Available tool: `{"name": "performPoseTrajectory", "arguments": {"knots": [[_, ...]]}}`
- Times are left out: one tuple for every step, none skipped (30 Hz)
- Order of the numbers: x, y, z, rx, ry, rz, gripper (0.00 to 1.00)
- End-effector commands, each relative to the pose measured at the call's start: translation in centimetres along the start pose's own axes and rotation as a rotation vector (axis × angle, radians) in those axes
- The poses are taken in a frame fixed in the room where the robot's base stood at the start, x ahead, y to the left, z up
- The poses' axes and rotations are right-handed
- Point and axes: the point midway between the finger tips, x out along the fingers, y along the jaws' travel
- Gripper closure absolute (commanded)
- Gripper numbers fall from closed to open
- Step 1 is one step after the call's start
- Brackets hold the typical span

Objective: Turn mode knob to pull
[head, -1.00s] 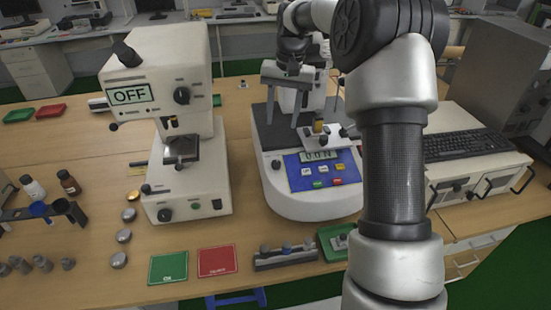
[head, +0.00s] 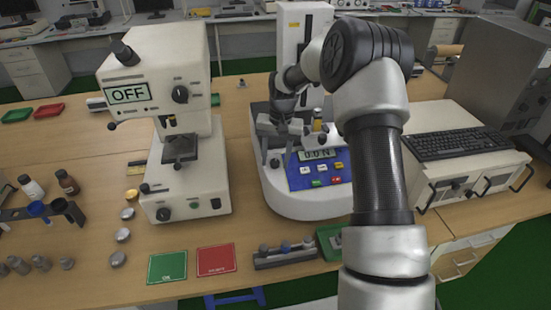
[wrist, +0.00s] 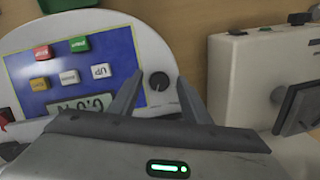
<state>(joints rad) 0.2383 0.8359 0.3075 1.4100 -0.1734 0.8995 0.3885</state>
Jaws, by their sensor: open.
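The force tester (head: 300,205) has a white rounded base with a blue panel (head: 318,172), coloured buttons and a display reading 0.0 N. The small dark mode knob (wrist: 159,81) sits on the white base beside the blue panel in the wrist view. In the head view the knob (head: 274,162) shows at the front left of the base. My gripper (wrist: 159,75) is open, with one finger on each side of the knob. In the head view my gripper (head: 275,164) points down over it. I cannot tell whether the fingers touch the knob or which mode it points to.
A white hardness tester (head: 160,95) with an OFF screen stands to the left. A green mat (head: 167,267), a red mat (head: 216,260) and a grey sample rack (head: 285,255) lie in front. A keyboard (head: 457,145) rests on a unit at the right.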

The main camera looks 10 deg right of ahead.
Motion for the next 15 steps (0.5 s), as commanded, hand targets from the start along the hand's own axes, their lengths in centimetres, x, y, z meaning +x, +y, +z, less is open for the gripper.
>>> {"name": "performPoseTrajectory", "arguments": {"knots": [[0.07, -0.01, 0.02, 0.000, 0.000, 0.000, 0.57], [0.08, -0.01, 0.01, 0.000, 0.000, 0.000, 0.57], [0.08, -0.01, 0.01, 0.000, 0.000, 0.000, 0.57], [0.08, -0.01, 0.01, 0.000, 0.000, 0.000, 0.57], [0.07, -0.01, 0.01, 0.000, 0.000, 0.000, 0.57], [0.07, 0.00, 0.01, 0.000, 0.000, 0.000, 0.57], [0.07, 0.00, 0.01, 0.000, 0.000, 0.000, 0.58], [0.06, 0.00, 0.01, 0.000, 0.000, 0.000, 0.63], [0.06, 0.00, 0.01, 0.000, 0.000, 0.000, 0.70], [0.05, 0.00, 0.01, 0.000, 0.000, 0.000, 0.75], [0.05, 0.01, 0.01, 0.000, 0.000, 0.000, 0.80], [0.05, 0.01, 0.01, 0.000, 0.000, 0.000, 0.87], [0.04, 0.01, 0.01, 0.000, 0.000, 0.000, 0.92], [0.04, 0.01, 0.01, 0.000, 0.000, 0.000, 0.97], [0.04, 0.01, 0.00, 0.000, 0.000, 0.000, 0.98]]}}
